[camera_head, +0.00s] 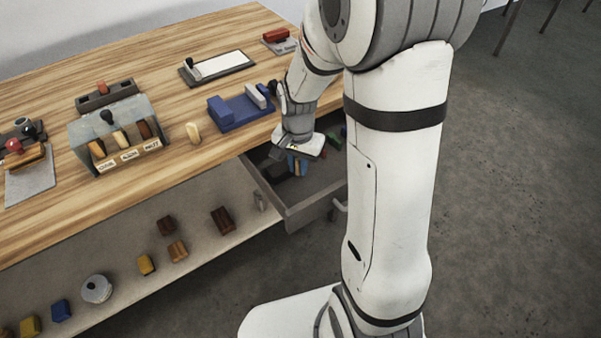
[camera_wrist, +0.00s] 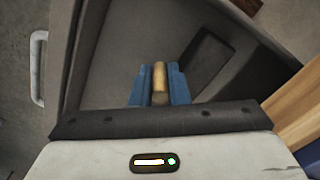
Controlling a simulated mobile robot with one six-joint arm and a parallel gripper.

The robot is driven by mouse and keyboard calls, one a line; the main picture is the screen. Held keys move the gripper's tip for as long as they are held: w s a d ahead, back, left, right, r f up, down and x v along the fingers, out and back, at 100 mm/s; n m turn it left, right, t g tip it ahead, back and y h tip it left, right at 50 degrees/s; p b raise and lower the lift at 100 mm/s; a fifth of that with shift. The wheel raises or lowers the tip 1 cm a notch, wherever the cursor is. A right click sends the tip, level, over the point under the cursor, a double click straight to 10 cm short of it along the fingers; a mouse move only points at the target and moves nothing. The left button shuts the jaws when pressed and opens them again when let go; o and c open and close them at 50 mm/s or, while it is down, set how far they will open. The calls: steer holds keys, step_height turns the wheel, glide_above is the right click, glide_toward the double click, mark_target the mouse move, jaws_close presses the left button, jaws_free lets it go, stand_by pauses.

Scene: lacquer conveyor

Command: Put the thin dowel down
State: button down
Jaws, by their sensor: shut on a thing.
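My gripper (camera_head: 297,168) points down inside the open drawer (camera_head: 304,212) below the tabletop. In the wrist view its two blue fingers (camera_wrist: 159,88) are shut on the thin dowel (camera_wrist: 160,76), a tan wooden piece held between them. The grey drawer floor (camera_wrist: 115,65) shows behind the dowel. I cannot tell whether the dowel's end touches that floor. In the head view the dowel is too small to make out clearly.
Small coloured pieces (camera_head: 337,134) lie at the drawer's back right. Several blocks lie on the lower shelf (camera_head: 125,235). The drawer handle (camera_wrist: 38,70) is at left.

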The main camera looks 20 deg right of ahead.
mark_target(298, 174)
steer(key=shift+f, duration=1.9)
steer(key=shift+b, duration=0.35)
steer(key=shift+f, duration=0.2)
steer(key=c, duration=1.7)
jaws_free()
steer(key=shift+r, duration=0.1)
